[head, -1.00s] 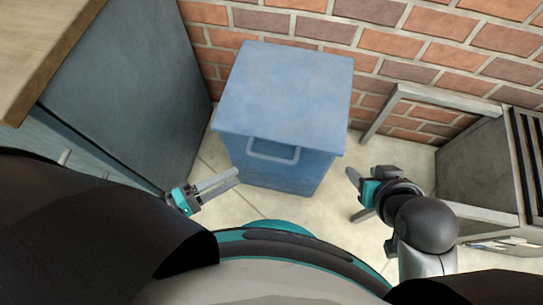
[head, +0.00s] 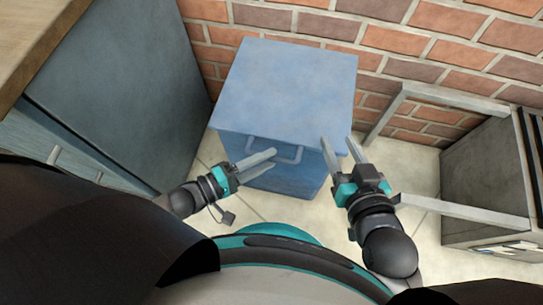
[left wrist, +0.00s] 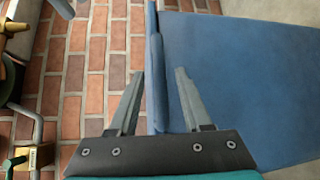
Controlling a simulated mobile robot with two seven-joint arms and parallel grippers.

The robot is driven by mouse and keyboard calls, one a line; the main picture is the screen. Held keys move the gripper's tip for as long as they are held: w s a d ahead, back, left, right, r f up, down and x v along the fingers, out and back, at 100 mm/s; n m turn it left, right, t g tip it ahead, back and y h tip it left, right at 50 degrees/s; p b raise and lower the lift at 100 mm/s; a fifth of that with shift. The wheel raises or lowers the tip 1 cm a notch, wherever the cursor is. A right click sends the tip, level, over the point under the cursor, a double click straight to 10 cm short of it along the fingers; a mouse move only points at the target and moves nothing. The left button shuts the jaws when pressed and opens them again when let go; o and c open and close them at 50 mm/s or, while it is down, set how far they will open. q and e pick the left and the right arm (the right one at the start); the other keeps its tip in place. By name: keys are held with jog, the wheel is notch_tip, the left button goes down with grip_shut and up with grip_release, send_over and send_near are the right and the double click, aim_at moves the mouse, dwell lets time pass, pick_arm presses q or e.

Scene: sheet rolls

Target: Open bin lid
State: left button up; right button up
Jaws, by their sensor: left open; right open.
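The blue bin (head: 290,170) stands against the brick wall, with its flat lid (head: 285,85) closed on top. A blue bar handle (head: 290,155) sits at the front, just below the lid's edge. My left gripper (head: 270,163) is open at the handle's left end, its fingers pointing right. In the left wrist view the open fingers (left wrist: 155,90) lie either side of a narrow blue strip at the bin's edge; contact cannot be told. My right gripper (head: 338,143) is open at the bin's front right corner, fingers pointing up toward the lid's edge.
A dark grey-blue cabinet (head: 125,85) stands left of the bin, with a wooden top (head: 35,40) beside it. A grey metal frame (head: 450,97) and box (head: 490,185) stand at the right. Pale floor tiles (head: 285,210) are clear in front of the bin.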

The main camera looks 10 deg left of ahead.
pick_arm(q)
jog(key=shift+b+x, duration=0.3)
jog(key=shift+x, duration=0.7)
pick_arm(e)
jog(key=shift+s+a+r+t+y, duration=0.1)
jog(key=shift+a+r+t+y, duration=0.25)
jog(key=shift+a+t, duration=0.3)
jog(key=shift+r, duration=0.1)
pick_arm(q)
jog(key=shift+c, duration=0.3)
grip_shut()
pick_arm(e)
jog(key=shift+d, duration=0.1)
